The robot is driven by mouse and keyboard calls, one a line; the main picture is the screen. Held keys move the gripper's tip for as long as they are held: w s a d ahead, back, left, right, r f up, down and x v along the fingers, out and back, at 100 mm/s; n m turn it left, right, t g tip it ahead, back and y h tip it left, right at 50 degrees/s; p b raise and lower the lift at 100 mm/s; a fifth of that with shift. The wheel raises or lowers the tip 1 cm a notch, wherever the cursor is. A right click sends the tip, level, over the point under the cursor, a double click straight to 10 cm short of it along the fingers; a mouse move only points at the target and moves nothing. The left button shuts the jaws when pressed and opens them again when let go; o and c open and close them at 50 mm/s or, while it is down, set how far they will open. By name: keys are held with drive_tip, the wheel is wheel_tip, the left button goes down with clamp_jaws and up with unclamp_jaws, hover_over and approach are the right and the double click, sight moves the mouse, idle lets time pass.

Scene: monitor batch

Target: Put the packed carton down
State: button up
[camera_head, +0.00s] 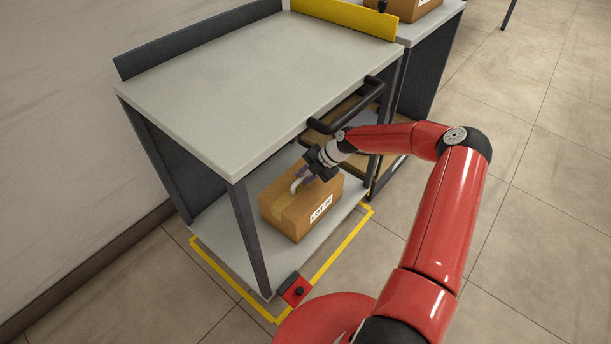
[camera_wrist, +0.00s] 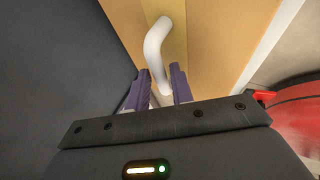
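The packed carton (camera_head: 297,207) is a brown box with a tape strip and a white label on its front side. It sits on the grey lower shelf (camera_head: 224,250) of a dark-framed bench, and I see no gap under it. A curved white handle (camera_head: 297,186) rises from its top. My gripper (camera_head: 308,172) is at this handle, just above the carton. In the wrist view, the purple fingers of my gripper (camera_wrist: 160,87) stand on both sides of the white handle (camera_wrist: 157,50) and appear closed on it. The carton's top (camera_wrist: 205,35) fills the background there.
The bench's pale upper top (camera_head: 225,75) overhangs the shelf. A black bar handle (camera_head: 347,108) sticks out near my wrist. Dark legs (camera_head: 250,240) flank the shelf. Yellow floor tape (camera_head: 340,245) and a red block (camera_head: 295,289) lie in front. Shelf room remains left of the carton.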

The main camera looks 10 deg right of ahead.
drive_tip(key=shift+o, duration=1.1)
drive_tip(key=shift+r, duration=0.2)
drive_tip(key=v, duration=1.2)
drive_tip(key=shift+s+d+f, duration=0.1)
